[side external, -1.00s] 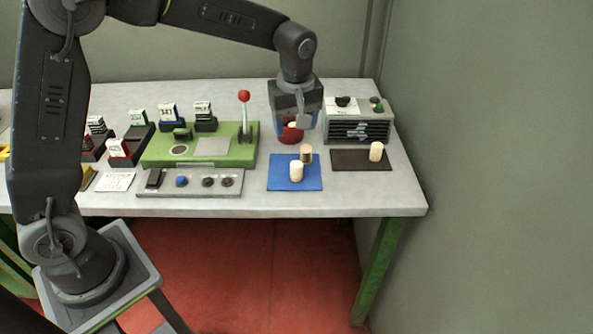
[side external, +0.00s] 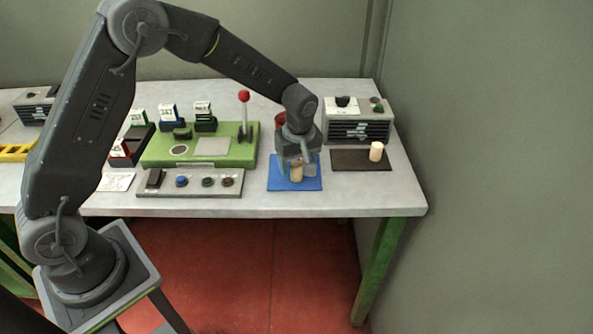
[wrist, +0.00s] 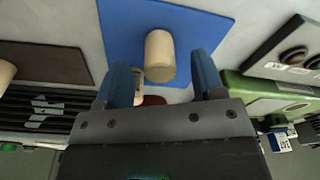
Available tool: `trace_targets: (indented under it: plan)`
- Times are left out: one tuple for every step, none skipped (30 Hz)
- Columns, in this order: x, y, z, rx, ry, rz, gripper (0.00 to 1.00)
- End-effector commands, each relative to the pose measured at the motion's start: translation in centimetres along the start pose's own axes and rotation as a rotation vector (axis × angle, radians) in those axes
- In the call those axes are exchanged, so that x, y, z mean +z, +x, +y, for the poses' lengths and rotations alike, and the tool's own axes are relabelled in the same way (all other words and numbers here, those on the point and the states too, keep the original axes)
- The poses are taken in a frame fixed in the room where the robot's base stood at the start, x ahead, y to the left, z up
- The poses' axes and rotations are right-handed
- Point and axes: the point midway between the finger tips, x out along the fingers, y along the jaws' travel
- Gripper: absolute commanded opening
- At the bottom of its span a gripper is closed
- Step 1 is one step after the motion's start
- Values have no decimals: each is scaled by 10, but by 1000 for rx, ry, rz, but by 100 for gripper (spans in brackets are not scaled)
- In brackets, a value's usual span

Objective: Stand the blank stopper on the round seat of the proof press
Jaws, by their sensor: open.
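A pale, plain stopper (side external: 297,173) stands on the blue mat (side external: 279,184). In the wrist view that stopper (wrist: 159,56) shows between and just beyond my fingertips, with no visible grip on it. My gripper (side external: 303,166) is open, low over the blue mat; its two blue fingers show in the wrist view (wrist: 163,78). A second stopper (wrist: 138,88) is partly hidden beside the left finger in the wrist view. The proof press appears to be the green machine (side external: 247,155) with a red-knobbed lever; its pale round seat (side external: 180,150) is empty.
A brown mat (side external: 345,165) with another pale stopper (side external: 376,151) lies right of the blue mat. A grey slotted box (side external: 358,127) stands behind it. A red container (side external: 280,118) is partly hidden behind my gripper. A grey button panel (side external: 190,190) lies before the press.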

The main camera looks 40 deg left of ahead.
Motion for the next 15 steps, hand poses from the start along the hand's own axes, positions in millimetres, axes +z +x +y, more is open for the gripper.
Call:
trace_targets:
  plan:
    - [0,9,-1,-4,0,-1,62]
    - [0,14,-1,-4,0,-1,62]
    - [0,18,0,-2,0,0,62]
    - [0,21,0,-2,0,0,62]
    - [0,24,0,-2,0,0,62]
    - [0,26,0,-1,0,0,62]
    - [0,27,0,0,0,0,62]
    - [0,28,0,0,0,1,62]
    - [0,28,0,1,0,1,62]
    - [0,28,0,1,0,1,62]
    - [0,28,0,1,0,1,62]
    - [0,28,0,1,0,1,62]
    - [0,28,0,1,0,1,62]
    - [0,28,0,1,0,1,62]
    - [0,28,0,1,0,1,59]
